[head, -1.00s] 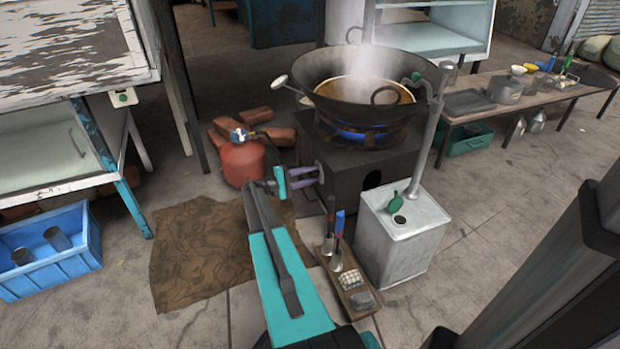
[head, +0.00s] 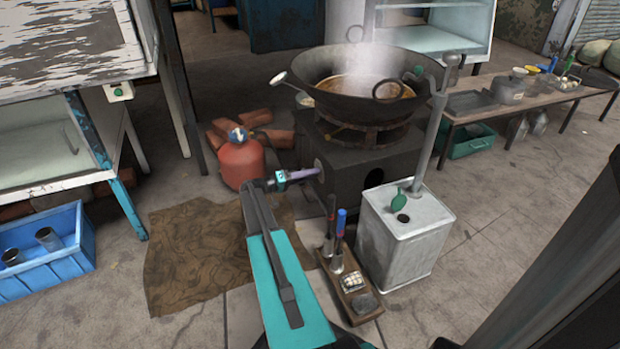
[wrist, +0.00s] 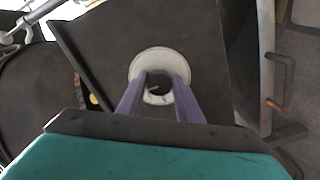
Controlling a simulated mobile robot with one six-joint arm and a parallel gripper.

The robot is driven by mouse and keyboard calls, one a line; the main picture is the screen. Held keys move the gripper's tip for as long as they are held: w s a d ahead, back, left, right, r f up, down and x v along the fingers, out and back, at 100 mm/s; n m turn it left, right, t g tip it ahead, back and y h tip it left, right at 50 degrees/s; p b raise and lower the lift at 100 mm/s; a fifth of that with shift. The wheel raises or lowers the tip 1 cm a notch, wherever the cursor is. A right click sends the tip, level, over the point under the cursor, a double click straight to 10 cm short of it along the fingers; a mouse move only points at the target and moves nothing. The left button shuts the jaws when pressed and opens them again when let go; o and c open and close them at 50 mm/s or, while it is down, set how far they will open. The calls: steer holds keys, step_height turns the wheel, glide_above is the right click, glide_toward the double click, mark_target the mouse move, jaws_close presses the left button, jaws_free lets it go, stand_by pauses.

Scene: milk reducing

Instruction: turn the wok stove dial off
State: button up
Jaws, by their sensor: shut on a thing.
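The wok stove (head: 350,180) is a dark box under a large steaming wok (head: 330,75), and no blue flame shows beneath the wok. Its dial (wrist: 150,58) has a pale round plate with a dark centre in the wrist view. My gripper (wrist: 160,82) has its two purple fingers on either side of the dark centre and is shut on the dial. In the head view my gripper (head: 314,172) reaches the stove's left face, with its fingers nearly in line. The fingers partly hide the dial, so its mark is hard to read.
A red gas cylinder (head: 241,165) stands left of the stove beside bricks. A metal can (head: 405,240) stands at its right front, and a wooden tray (head: 357,305) with utensils lies before it. A brown mat (head: 190,255) covers floor at the left.

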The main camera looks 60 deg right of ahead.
steer(key=shift+w+d, duration=0.1)
stand_by(0.3)
steer(key=o, duration=1)
steer(key=shift+o, duration=0.2)
steer(key=p+v, duration=0.4)
steer(key=v, duration=1)
